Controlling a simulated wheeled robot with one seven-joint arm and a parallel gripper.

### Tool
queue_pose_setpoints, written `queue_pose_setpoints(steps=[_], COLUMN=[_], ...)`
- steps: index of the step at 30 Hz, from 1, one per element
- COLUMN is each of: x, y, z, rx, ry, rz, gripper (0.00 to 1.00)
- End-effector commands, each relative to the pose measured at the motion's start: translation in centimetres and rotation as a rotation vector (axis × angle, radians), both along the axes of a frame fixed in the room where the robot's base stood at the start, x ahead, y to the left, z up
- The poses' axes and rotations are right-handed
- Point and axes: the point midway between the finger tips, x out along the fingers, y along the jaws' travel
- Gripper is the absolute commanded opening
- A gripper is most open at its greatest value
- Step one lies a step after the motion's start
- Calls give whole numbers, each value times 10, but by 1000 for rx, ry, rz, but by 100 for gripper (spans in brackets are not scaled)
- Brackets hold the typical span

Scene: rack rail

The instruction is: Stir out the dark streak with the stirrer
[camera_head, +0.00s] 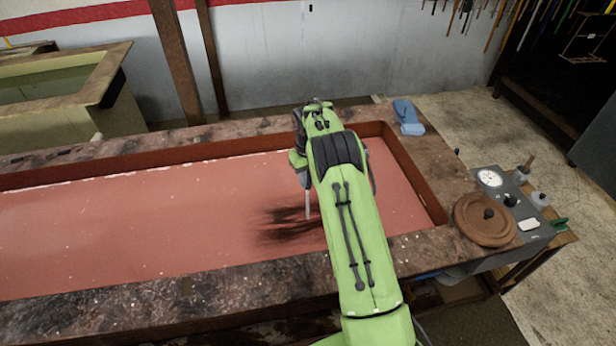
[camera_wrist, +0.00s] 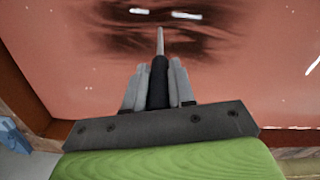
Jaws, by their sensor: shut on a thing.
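The dark streak (camera_head: 284,228) lies in the pinkish-red liquid (camera_head: 130,225) of a long vat, left of my green arm. In the wrist view the streak (camera_wrist: 215,22) spreads as dark swirls across the top. My gripper (camera_wrist: 160,75) is shut on the stirrer, whose dark handle (camera_wrist: 159,88) sits between the grey fingers. The stirrer's thin pale rod (camera_wrist: 160,42) points at the streak. In the head view the rod (camera_head: 308,204) hangs down at the streak's right part. My arm hides the fingers there, and I cannot tell how deep the tip is.
The vat has a dark stone-like rim (camera_head: 190,295). A blue cloth (camera_head: 408,117) lies on its back right corner. The liquid's left side is open.

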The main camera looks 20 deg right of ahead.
Motion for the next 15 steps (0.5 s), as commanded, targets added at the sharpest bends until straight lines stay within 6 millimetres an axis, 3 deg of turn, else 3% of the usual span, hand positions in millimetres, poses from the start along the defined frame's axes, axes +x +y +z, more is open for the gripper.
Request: queue_pose_setpoints(steps=[3,15], x=[-1,-16], y=[-9,-81], z=[1,3], rx=[-1,-1], ry=[-1,-1], rz=[-3,-5], gripper=[0,0])
